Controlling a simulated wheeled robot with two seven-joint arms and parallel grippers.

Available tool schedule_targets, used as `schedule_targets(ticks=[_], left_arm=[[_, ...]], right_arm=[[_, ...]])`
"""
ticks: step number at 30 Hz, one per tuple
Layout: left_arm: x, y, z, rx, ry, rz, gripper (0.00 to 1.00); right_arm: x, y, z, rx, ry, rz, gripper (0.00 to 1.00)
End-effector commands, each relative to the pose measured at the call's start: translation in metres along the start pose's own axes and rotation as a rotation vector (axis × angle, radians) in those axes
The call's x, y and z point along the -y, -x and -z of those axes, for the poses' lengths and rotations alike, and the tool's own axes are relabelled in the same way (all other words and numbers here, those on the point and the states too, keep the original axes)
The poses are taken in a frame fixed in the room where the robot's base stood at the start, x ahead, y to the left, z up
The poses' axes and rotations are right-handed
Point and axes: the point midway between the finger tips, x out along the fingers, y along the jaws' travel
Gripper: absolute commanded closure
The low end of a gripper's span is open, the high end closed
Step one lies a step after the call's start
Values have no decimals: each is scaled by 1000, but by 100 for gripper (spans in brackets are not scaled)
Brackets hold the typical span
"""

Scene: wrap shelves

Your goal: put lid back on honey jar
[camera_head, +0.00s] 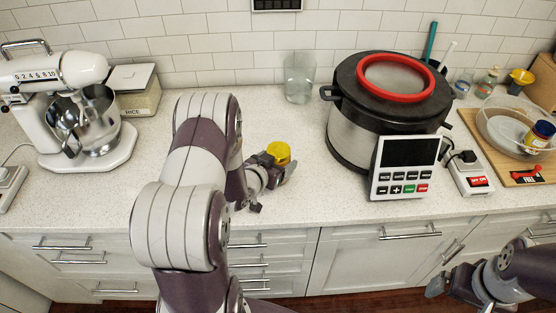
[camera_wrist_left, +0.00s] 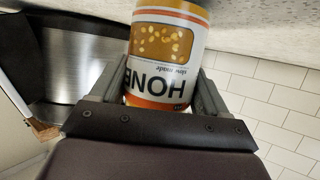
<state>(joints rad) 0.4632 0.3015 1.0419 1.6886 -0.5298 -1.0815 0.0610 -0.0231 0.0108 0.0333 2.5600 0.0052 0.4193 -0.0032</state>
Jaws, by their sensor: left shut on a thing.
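The honey jar (camera_wrist_left: 165,55), with its orange and white label, is between the two fingers of my left gripper (camera_head: 274,174) in the left wrist view. In the head view its yellow top (camera_head: 279,153) shows above the fingers, over the middle of the counter. I cannot tell whether this yellow top is a lid. The left gripper is shut on the jar, and its fingers touch the jar's sides.
A large cooker (camera_head: 350,135) with a red-rimmed lid and a control panel (camera_head: 404,166) stands right of the jar. A stand mixer (camera_head: 70,100) is at the left and an empty glass (camera_head: 299,78) behind. A bowl (camera_head: 497,130) sits on a wooden board at the right.

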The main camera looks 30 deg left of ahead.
Motion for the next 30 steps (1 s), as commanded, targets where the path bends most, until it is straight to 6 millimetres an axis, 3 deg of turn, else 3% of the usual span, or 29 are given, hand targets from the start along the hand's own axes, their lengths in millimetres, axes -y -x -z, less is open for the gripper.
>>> schedule_targets(ticks=[12, 13, 15, 24, 30], left_arm=[[1, -3, -4, -5, -2, 1, 100], [0, -3, -6, -2, -1, 1, 21], [0, -2, -4, -2, 0, 1, 0], [0, 1, 1, -2, 0, 1, 0], [2, 36, -2, -2, 2, 5, 0]], right_arm=[[0, -4, 0, 0, 0, 0, 1], [0, -4, 0, 0, 0, 0, 1], [0, -2, 0, 0, 0, 0, 1], [0, 2, 0, 0, 0, 0, 1], [0, -6, -1, 0, 0, 0, 1]])
